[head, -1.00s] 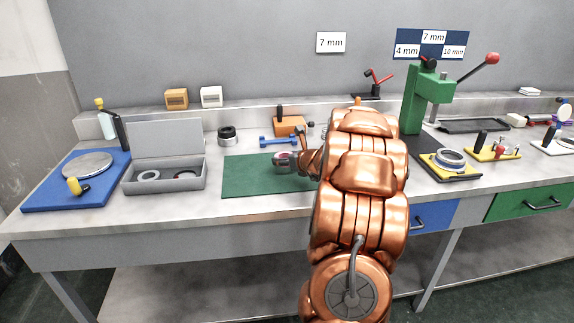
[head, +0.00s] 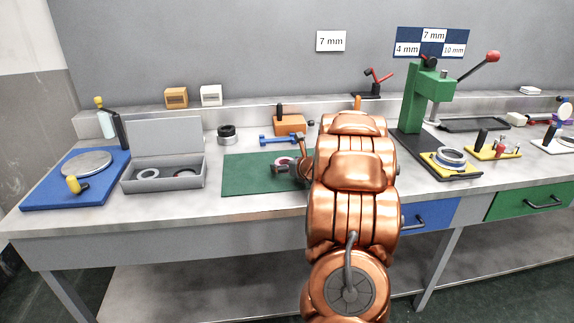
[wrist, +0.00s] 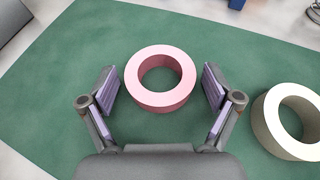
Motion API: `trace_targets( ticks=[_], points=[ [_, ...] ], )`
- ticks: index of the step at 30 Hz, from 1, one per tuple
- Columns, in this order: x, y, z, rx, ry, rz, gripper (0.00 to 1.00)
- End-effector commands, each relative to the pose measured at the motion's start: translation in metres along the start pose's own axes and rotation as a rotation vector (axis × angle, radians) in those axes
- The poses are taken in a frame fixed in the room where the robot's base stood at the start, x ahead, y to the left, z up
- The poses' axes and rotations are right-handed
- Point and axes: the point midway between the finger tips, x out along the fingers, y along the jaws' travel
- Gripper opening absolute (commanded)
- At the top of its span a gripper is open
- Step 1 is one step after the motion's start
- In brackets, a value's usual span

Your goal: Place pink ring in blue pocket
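The pink ring (wrist: 160,99) lies flat on the green mat (wrist: 60,95) in the wrist view. My gripper (wrist: 159,78) is open, with one finger on each side of the ring and small gaps between. In the head view the pink ring (head: 281,160) shows small at my gripper (head: 284,169), partly hidden by it. I cannot make out a blue pocket for certain. An open grey case (head: 165,183) to the left holds a pale ring (head: 148,174) and a dark reddish ring; pocket colours inside are unclear.
A cream ring (wrist: 264,122) lies close on the right in the wrist view. A blue board (head: 50,198) with a round plate is at far left. A green press (head: 413,105) stands to the right. The mat's left part is clear.

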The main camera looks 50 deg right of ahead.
Motion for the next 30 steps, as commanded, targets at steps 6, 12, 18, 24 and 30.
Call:
trace_targets(
  ticks=[6, 12, 18, 24, 30],
  points=[
    [0.0, 0.0, 0.0, 0.0, 0.0, 0.0, 0.97],
    [-0.001, 0.0, 0.002, 0.0, 0.0, 0.0, 0.97],
    [-0.015, -0.001, 0.003, 0.001, -0.001, -0.002, 0.97],
    [-0.044, -0.002, 0.003, 0.003, -0.001, -0.004, 0.97],
    [-0.075, -0.001, 0.003, 0.003, 0.0, -0.003, 0.97]
  ],
)
